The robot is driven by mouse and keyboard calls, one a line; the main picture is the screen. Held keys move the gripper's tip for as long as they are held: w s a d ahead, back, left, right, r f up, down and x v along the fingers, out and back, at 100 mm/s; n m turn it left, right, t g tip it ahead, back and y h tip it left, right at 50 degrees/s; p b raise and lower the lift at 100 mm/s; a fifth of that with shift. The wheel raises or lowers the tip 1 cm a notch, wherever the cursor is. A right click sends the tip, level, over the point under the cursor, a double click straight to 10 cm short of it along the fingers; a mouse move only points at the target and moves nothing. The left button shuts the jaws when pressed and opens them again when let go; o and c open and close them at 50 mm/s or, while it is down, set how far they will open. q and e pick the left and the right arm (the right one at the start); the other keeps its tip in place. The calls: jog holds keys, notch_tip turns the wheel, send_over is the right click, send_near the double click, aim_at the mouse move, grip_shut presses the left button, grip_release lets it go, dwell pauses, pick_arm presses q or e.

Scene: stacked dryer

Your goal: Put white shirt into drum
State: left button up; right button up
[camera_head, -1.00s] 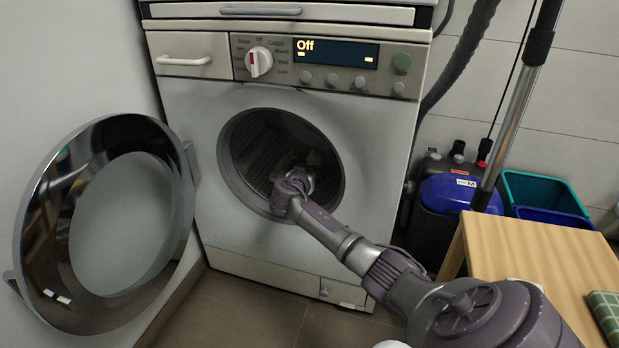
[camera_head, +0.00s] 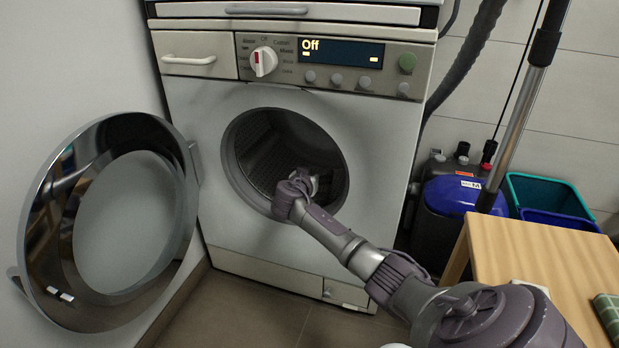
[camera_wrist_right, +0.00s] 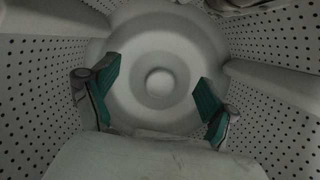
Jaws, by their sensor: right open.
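The washing machine's drum (camera_head: 262,160) is open at the front, with its perforated inner wall (camera_wrist_right: 285,125) and pale round back (camera_wrist_right: 185,40) filling the right wrist view. My right gripper (camera_head: 318,183) is inside the drum opening. In the wrist view its two green-padded fingers (camera_wrist_right: 155,100) are spread wide with nothing between them. No white shirt can be clearly made out. A pale rumpled patch (camera_wrist_right: 245,5) shows at the top edge of the wrist view, too cut off to identify. A pale smooth form lies below the fingers. My left gripper is out of view.
The round door (camera_head: 185,215) stands swung open at the left. A wooden table (camera_head: 525,250) with a green checked cloth (camera_head: 609,312) is at the right. A blue vacuum cleaner (camera_head: 455,195) and a green bin (camera_head: 545,188) stand behind it. The display reads Off.

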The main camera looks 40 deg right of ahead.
jog(key=v, duration=1.1)
jog(key=shift+r, duration=0.1)
